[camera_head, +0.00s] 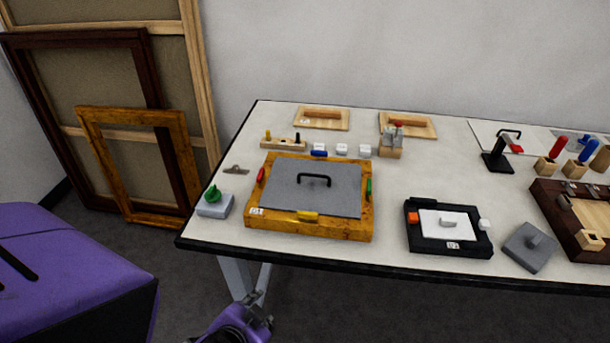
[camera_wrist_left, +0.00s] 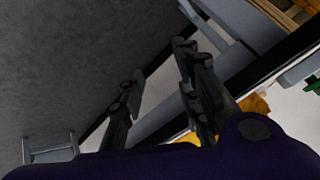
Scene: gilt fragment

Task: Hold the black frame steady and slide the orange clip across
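The black frame (camera_head: 426,243) lies flat on the table, right of centre near the front edge. A white panel (camera_head: 434,229) with a grey handle sits inside it. The orange clip (camera_head: 413,217) is at the frame's left side, and a white clip (camera_head: 485,225) is at its right side. My left gripper shows in the left wrist view (camera_wrist_left: 159,62), its two dark fingers apart with nothing between them. It is by the table's front edge, away from the black frame. A purple part of my left arm shows low in the head view. My right gripper is out of view.
A gilt frame (camera_head: 309,228) with a grey handled panel lies left of the black frame. A grey box with a green knob (camera_head: 215,205) stands at the left. Bare tabletop separates the gilt and black frames.

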